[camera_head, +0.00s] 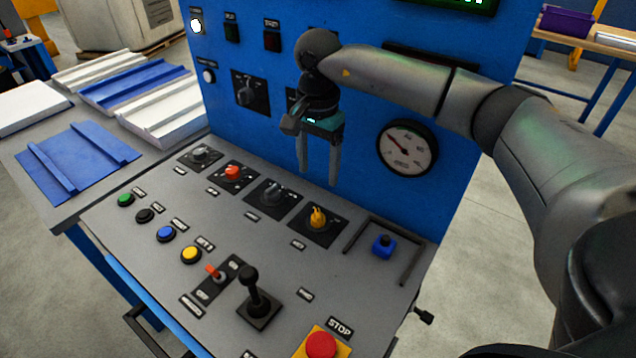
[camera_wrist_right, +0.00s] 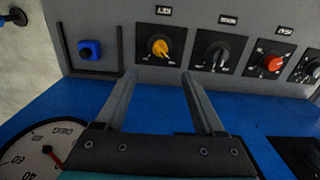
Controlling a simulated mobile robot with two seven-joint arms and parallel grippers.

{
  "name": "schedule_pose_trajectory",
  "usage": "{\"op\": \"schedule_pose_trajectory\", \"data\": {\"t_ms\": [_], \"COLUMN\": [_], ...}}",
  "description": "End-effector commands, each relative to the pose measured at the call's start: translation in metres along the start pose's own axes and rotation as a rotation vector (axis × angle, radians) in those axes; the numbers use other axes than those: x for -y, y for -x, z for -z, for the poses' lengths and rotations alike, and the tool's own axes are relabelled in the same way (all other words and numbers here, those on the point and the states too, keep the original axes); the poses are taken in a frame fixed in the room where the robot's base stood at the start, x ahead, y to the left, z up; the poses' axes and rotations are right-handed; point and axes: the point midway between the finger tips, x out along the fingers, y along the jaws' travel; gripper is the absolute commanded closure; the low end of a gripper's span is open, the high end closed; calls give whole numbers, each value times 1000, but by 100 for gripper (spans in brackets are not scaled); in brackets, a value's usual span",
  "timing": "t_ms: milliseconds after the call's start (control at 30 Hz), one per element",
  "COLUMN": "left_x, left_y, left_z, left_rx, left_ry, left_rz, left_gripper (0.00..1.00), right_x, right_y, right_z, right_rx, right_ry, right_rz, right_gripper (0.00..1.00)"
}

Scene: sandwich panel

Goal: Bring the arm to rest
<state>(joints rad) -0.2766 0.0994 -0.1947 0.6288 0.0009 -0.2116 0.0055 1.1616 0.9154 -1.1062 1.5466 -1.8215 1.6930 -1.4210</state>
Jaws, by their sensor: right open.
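My right gripper (camera_head: 318,183) hangs in front of the blue upright panel (camera_head: 285,105), above the back row of knobs. Its fingers point down, apart, with nothing between them. In the right wrist view the two fingers (camera_wrist_right: 158,76) frame the yellow knob (camera_wrist_right: 158,46) and the grey knob (camera_wrist_right: 218,48) beyond them. In the head view the yellow knob stands below the fingertips, and no contact shows. My right arm reaches in from the right. My left gripper is not in view.
A round gauge (camera_head: 407,149) is close right of the gripper. The grey console (camera_head: 225,225) carries several buttons, a black joystick (camera_head: 252,290), a red stop button (camera_head: 321,345) and a blue button (camera_head: 383,245) between guard bars. A side table (camera_head: 62,215) holds blue and white panels.

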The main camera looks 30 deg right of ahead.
Motion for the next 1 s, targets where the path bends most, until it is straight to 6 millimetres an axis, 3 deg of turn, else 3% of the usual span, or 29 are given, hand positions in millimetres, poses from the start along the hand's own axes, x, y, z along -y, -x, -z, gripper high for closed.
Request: {"op": "schedule_pose_trajectory", "data": {"t_ms": [200, 767, 867, 1000], "left_x": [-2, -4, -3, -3], "left_y": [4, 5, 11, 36], "left_z": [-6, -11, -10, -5], "left_rx": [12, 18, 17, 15], "left_ry": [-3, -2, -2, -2], "left_rz": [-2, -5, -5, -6], "left_gripper": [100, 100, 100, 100], "right_x": [0, 0, 0, 0], "right_y": [20, 22, 28, 54], "right_z": [0, 0, 0, 0], "right_rx": [1, 1, 1, 1], "right_ry": [0, 0, 0, 0], "right_rz": [0, -1, -1, 0], "right_gripper": [29, 29, 29, 29]}}
